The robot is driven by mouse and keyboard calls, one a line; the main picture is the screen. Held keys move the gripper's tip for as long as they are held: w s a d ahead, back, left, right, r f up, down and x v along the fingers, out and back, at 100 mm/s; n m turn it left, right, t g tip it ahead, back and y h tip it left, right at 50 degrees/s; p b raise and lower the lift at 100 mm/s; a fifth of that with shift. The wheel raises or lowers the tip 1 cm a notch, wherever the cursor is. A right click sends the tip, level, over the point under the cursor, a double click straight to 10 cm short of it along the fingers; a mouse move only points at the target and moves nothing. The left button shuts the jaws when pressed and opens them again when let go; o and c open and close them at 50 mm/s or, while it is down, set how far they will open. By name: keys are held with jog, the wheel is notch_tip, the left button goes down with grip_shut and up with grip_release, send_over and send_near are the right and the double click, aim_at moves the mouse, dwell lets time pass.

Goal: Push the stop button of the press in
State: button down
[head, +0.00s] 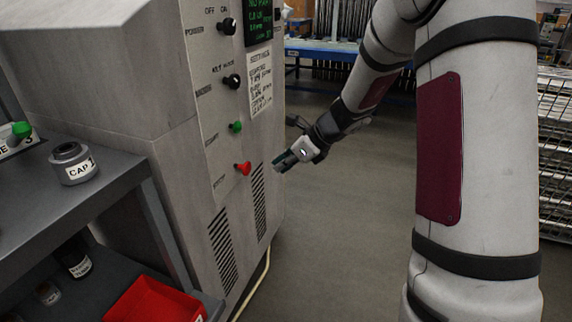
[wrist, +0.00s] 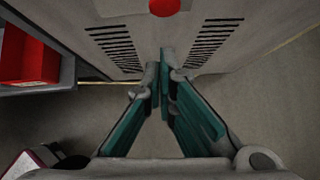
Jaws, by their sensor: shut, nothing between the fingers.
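The press (head: 165,125) is a tall grey cabinet with knobs and buttons on its front panel. The red stop button (head: 243,168) sticks out low on that panel, below a green button (head: 236,127). In the wrist view the red button (wrist: 165,5) shows at the top edge, partly cut off. My gripper (head: 280,165) is just right of the red button in the head view, its tips apart from it as far as I can tell. In the wrist view the teal fingers (wrist: 166,62) are together and empty, pointing at the panel below the button.
A dark shelf (head: 110,170) at the left holds a grey part labelled CAP (head: 72,163). A red bin (head: 150,302) is on the lower shelf. Vent slots (head: 221,250) lie below the button. A wire rack (head: 555,160) stands at the right. The floor (head: 330,260) before the press is clear.

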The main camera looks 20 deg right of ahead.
aim_at(247, 173)
jog(key=w+a+f+b, duration=0.2)
jog(key=w+a+f, duration=0.2)
jog(key=w+a, duration=0.1)
jog(key=shift+w+b, duration=0.4)
jog(key=shift+f, duration=0.1)
jog(key=shift+w+a+p, duration=0.65)
